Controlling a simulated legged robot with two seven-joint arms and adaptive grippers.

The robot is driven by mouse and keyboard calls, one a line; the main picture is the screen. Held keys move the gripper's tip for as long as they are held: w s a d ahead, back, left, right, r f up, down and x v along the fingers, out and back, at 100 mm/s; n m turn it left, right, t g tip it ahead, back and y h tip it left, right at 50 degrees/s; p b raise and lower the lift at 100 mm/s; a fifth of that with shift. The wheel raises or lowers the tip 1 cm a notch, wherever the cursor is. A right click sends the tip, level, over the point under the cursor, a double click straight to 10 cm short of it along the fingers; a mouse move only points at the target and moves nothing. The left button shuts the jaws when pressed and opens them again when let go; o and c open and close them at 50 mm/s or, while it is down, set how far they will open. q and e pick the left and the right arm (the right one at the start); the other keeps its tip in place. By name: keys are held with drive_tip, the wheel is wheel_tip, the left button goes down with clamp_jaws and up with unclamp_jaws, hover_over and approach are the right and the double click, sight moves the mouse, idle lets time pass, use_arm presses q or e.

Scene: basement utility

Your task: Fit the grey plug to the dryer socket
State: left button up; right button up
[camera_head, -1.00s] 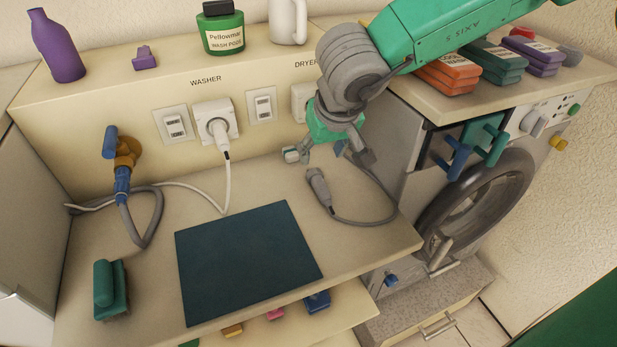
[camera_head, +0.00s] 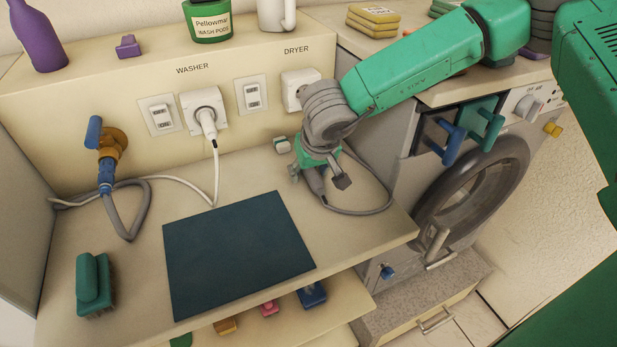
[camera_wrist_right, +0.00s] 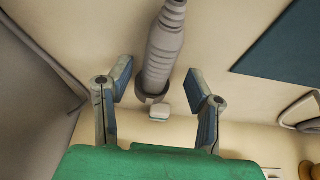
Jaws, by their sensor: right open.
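The grey plug (camera_head: 314,182) lies on the worktop below the DRYER label, its grey cable curving right and back. My right gripper (camera_head: 319,180) is over it. In the right wrist view, the ribbed plug (camera_wrist_right: 164,48) runs between the two open fingers (camera_wrist_right: 159,84), with a visible gap on each side. The dryer socket (camera_head: 298,88) is a white square outlet on the back ledge, up and behind my gripper; my wrist covers its right part. My left gripper is not in view.
A white plug (camera_head: 207,122) sits in the washer socket, beside switches (camera_head: 251,94). A small pale block (camera_head: 282,145) lies just behind my right gripper. A dark mat (camera_head: 238,250), green brush (camera_head: 94,284) and blue-handled tap (camera_head: 104,150) are left. The dryer (camera_head: 470,190) stands right.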

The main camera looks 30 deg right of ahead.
sight(314, 169)
drive_tip(key=shift+s+d, duration=0.1)
drive_tip(key=shift+d, duration=0.45)
clamp_jaws()
drive_tip(key=shift+a, duration=0.4)
drive_tip(key=shift+a+r, duration=0.1)
drive_tip(key=shift+r, duration=0.05)
drive_tip(key=r, duration=0.3)
drive_tip(key=r+p, duration=0.1)
drive_tip(key=r, duration=0.1)
drive_tip(key=r+p, duration=0.1)
drive_tip(key=r, duration=0.2)
drive_tip(key=shift+d+r, duration=0.3)
drive_tip(key=shift+d, duration=0.1)
drive_tip(key=shift+a+r, duration=0.15)
drive_tip(key=shift+r, duration=0.4)
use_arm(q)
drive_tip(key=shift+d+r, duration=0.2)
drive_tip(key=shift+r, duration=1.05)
use_arm(e)
drive_tip(key=shift+a, duration=0.15)
